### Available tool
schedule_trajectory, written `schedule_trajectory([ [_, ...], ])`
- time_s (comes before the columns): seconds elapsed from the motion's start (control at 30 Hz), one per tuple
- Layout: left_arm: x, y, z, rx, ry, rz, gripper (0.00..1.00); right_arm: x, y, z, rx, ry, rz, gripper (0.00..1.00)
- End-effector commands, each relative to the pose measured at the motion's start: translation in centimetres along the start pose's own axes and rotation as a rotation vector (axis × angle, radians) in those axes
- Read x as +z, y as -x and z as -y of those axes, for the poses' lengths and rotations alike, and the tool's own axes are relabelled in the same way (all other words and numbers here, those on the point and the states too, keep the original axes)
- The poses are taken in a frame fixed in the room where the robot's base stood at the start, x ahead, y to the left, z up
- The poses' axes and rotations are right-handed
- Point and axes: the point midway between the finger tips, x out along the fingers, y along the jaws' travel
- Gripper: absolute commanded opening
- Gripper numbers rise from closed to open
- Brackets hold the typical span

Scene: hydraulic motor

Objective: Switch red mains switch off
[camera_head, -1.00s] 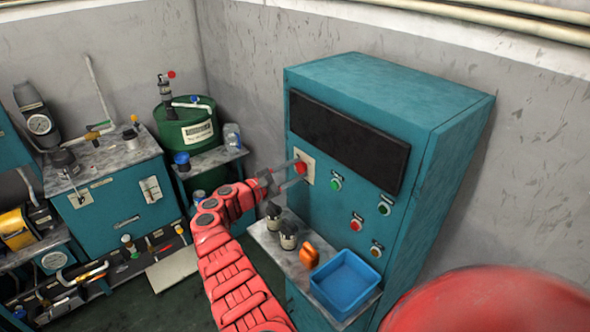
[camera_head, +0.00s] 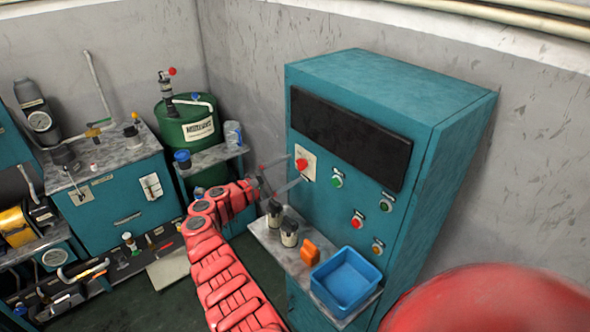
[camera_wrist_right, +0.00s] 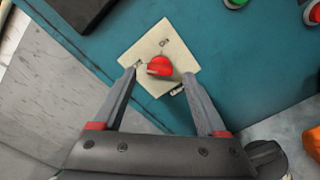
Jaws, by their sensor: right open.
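The red mains switch (camera_head: 301,164) is a red knob on a cream plate (camera_head: 310,158) at the left of the teal cabinet's front. In the right wrist view the red switch (camera_wrist_right: 160,66) shows between and just beyond my fingertips, on its cream plate (camera_wrist_right: 140,48). My right gripper (camera_head: 295,172) is open, its fingers pointing at the plate on either side of the knob. In the wrist view the right gripper (camera_wrist_right: 160,80) has its two fingers spread, with nothing held. I cannot tell whether the fingertips touch the plate. My left gripper is not in view.
The teal cabinet (camera_head: 440,100) carries a dark panel (camera_head: 348,137) and several green, red and amber buttons right of the switch. Below, a shelf holds two dark-topped jars, an orange object (camera_head: 310,252) and a blue bin (camera_head: 346,280). A green drum (camera_head: 188,128) stands left.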

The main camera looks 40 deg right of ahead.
Motion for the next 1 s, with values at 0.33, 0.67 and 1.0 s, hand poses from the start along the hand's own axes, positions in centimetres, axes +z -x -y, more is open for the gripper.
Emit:
schedule_trajectory([
  [0.33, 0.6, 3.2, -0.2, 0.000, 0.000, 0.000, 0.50, -0.5, 9.3, 0.3, 0.002, -0.003, -0.005, 0.75],
  [0.67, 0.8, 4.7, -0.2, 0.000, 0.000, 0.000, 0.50, -0.2, 14.5, 0.1, 0.001, -0.001, -0.004, 0.75],
  [1.0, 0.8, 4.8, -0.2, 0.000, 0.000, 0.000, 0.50, -0.1, 15.0, 0.0, 0.000, -0.001, -0.001, 0.75],
])
